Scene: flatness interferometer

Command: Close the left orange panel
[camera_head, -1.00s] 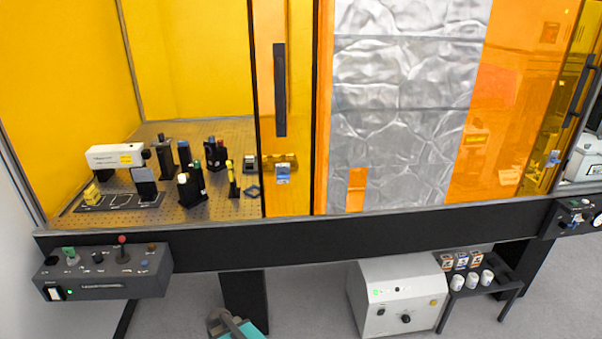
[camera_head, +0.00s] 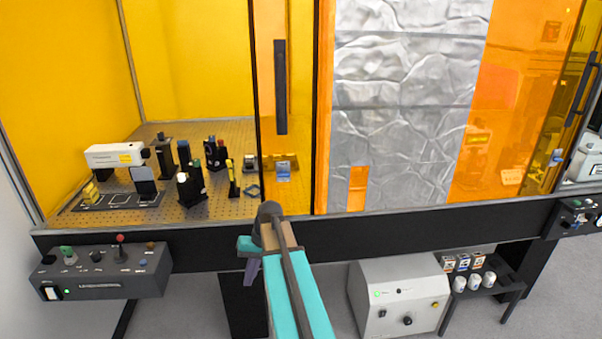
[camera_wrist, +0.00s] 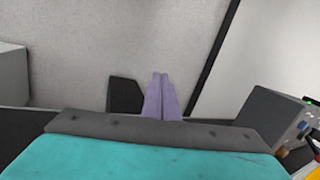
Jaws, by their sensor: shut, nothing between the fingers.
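The left orange panel (camera_head: 301,130) is a tall dark-edged orange pane standing at the middle of the enclosure front, with a long black upright handle (camera_head: 280,88). To its left the enclosure front is open, with the optics inside in plain view. My gripper (camera_head: 251,272) is low in front of the bench's black front beam, below the panel and apart from its handle. Its purple fingers (camera_wrist: 161,97) are together in the wrist view, with nothing between them. My teal arm hides part of the beam and floor.
Optical mounts (camera_head: 190,185) and a white instrument (camera_head: 115,156) stand on the perforated breadboard (camera_head: 215,207). A grey control box (camera_head: 100,278) juts out at front left. A white unit (camera_head: 402,296) and a small dark shelf with bottles stand under the bench. Crinkled silver foil (camera_head: 400,100) covers the middle.

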